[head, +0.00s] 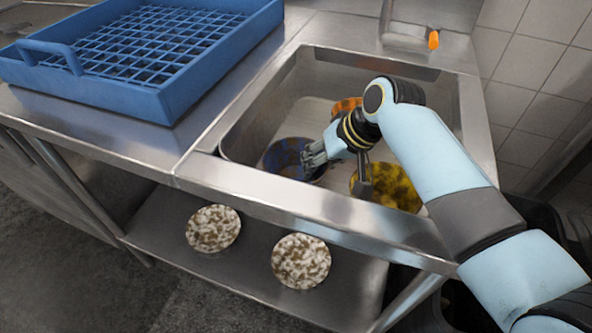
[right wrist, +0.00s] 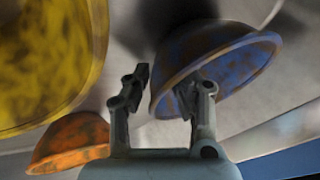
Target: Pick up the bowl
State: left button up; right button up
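Three bowls sit in the sink (head: 262,112). A blue and brown mottled bowl (head: 280,156) is at the near left, a yellow and black one (head: 398,190) at the near right, and an orange one (head: 345,105) behind. My right gripper (head: 311,156) is open at the right rim of the blue bowl. In the right wrist view the fingers (right wrist: 165,90) are apart, one overlapping the blue bowl (right wrist: 220,60) and the other outside its rim. Contact cannot be told. The yellow bowl (right wrist: 45,60) and orange bowl (right wrist: 70,143) lie to the left there. My left gripper is out of view.
The steel sink walls surround the bowls closely. A blue dish rack (head: 150,97) stands on the counter at the left. A faucet with an orange tip (head: 433,40) is at the back. Two speckled plates (head: 213,228) (head: 300,261) lie on the shelf below.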

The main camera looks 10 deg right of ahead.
jog(key=shift+c, duration=0.4)
grip_shut()
jog(key=shift+r, duration=0.1)
